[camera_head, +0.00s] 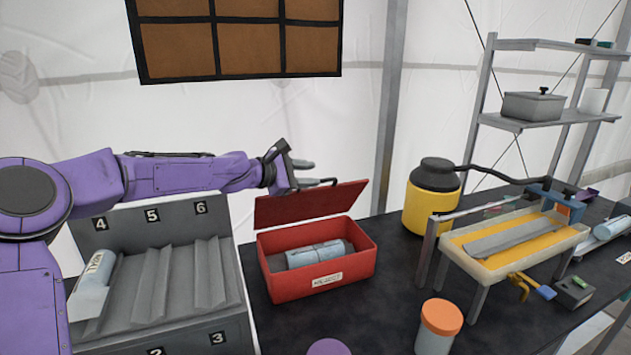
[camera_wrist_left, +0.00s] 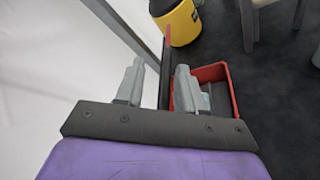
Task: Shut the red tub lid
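The red tub (camera_head: 322,281) stands on the dark table with a label on its front. Its red lid (camera_head: 310,204) is open, standing up from the back edge. A pale blue labelled cylinder (camera_head: 315,254) lies inside the tub. My left gripper (camera_head: 318,173) is above the lid's top edge, its fingers apart. In the left wrist view, the gripper (camera_wrist_left: 157,85) has a finger on each side of the lid (camera_wrist_left: 166,72), seen nearly edge-on. I cannot tell whether either finger touches it. The tub (camera_wrist_left: 212,73) is partly hidden behind one finger. My right gripper is not in view.
A grey numbered rack (camera_head: 215,322) with one cylinder (camera_head: 92,286) stands left of the tub. A yellow container (camera_head: 430,200) and a tray on legs (camera_head: 470,255) stand right. An orange-capped jar (camera_head: 437,330) is in front. The white tent wall is behind.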

